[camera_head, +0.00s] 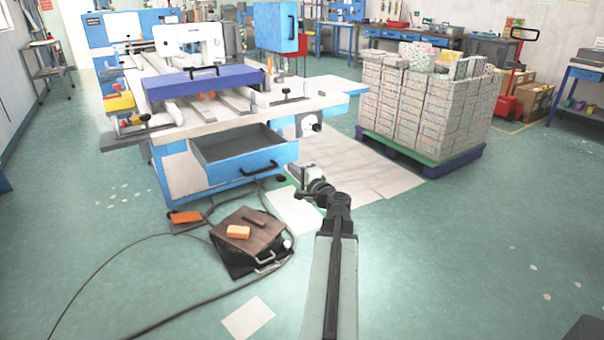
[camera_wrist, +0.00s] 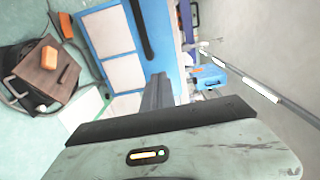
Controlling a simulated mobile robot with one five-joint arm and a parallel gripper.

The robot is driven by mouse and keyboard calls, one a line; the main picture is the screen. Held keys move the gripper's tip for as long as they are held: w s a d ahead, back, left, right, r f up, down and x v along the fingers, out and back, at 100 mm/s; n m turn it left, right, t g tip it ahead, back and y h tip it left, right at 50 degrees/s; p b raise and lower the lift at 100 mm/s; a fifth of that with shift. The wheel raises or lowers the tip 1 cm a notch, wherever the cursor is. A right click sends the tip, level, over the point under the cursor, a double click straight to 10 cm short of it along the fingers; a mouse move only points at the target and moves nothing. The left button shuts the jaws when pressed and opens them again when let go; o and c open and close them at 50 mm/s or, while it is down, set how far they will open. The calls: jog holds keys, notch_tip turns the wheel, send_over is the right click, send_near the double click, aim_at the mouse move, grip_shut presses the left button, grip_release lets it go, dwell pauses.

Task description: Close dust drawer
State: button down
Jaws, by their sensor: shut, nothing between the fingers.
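A dark case with a brown top (camera_head: 245,222) lies on the floor before the drawer, with an orange block (camera_head: 238,232) on it and cables around it. A pallet of stacked boxes (camera_head: 425,105) stands at the right. The floor at the lower right is mostly clear.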

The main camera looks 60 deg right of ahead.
aim_at(277, 156)
jog(key=x, duration=0.8)
